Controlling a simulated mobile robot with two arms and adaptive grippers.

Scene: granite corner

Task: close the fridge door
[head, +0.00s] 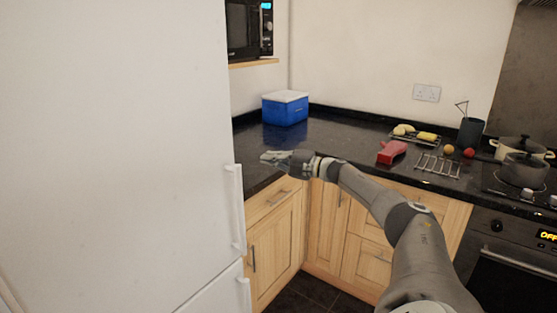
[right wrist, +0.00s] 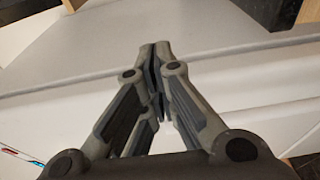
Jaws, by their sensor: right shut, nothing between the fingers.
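The white fridge (head: 120,140) fills the left of the head view. Its upper door carries a vertical white handle (head: 238,208) near the right edge, and a lower door with another handle (head: 244,293) shows below a seam. I cannot tell from this angle whether a door stands slightly open. My right gripper (head: 266,157) is shut and empty, just right of the fridge's edge and above the handle. In the right wrist view its closed fingertips (right wrist: 158,48) are over a pale surface crossed by an edge; contact is unclear. My left gripper is not in view.
A black worktop (head: 340,140) runs around the corner over wooden cupboards (head: 275,235). A blue cool box (head: 285,108) stands on it, with a microwave (head: 248,30) on a shelf above. A red object (head: 392,152), toast rack (head: 438,165) and pots (head: 520,160) lie farther right.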

